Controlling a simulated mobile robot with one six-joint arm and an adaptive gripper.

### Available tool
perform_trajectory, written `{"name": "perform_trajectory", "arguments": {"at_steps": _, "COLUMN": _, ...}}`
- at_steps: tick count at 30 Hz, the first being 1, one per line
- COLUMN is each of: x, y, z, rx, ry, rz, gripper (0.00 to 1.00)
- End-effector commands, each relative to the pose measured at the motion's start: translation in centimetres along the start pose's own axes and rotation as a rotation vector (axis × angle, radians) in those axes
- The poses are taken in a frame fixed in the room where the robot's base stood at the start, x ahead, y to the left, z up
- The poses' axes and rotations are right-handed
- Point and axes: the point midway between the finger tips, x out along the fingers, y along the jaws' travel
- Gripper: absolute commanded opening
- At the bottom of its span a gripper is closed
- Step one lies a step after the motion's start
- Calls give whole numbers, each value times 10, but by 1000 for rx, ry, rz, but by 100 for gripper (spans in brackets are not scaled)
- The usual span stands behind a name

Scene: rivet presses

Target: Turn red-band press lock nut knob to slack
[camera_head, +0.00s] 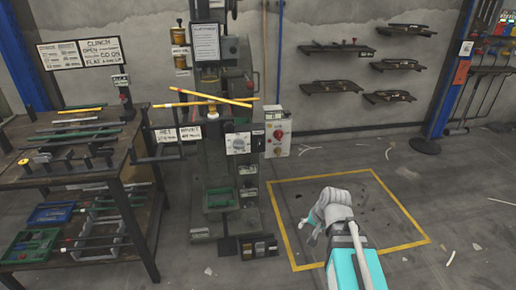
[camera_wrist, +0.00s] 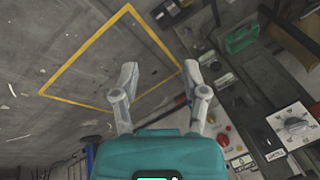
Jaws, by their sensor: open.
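A green-grey press (camera_head: 216,165) stands left of centre in the head view. A white panel with a round grey dial knob (camera_head: 238,143) is on its front. The knob also shows at the right of the wrist view (camera_wrist: 296,126). I cannot make out a red band, nor tell whether this dial is the lock nut knob. A grey box with a red knob (camera_head: 279,134) is beside the press. My gripper (camera_head: 317,216) is open and empty, right of the press and apart from it. Its two spread fingers show in the wrist view (camera_wrist: 162,78).
Yellow bars (camera_head: 205,98) stick out across the press. A dark workbench (camera_head: 140,180) with tools and trays stands to the left. A yellow-outlined floor area (camera_head: 290,225) lies below my gripper and looks mostly clear.

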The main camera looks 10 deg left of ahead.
Motion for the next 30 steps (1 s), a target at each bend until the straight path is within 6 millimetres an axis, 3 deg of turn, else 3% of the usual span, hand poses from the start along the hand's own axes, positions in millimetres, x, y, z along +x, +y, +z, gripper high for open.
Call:
{"name": "perform_trajectory", "arguments": {"at_steps": 1, "x": 11, "y": -18, "z": -10, "rx": 56, "ry": 35, "rz": -69, "gripper": 57}}
{"name": "perform_trajectory", "arguments": {"at_steps": 6, "x": 22, "y": -86, "z": -45, "rx": 327, "ry": 133, "rz": -353, "gripper": 57}}
{"name": "perform_trajectory", "arguments": {"at_steps": 15, "x": 13, "y": -181, "z": -102, "rx": 915, "ry": 137, "rz": -873, "gripper": 57}}
{"name": "perform_trajectory", "arguments": {"at_steps": 22, "x": 4, "y": -217, "z": -142, "rx": 1425, "ry": 7, "rz": -1234, "gripper": 57}}
{"name": "perform_trajectory", "arguments": {"at_steps": 30, "x": 6, "y": -225, "z": -170, "rx": 1906, "ry": -177, "rz": -1501, "gripper": 57}}
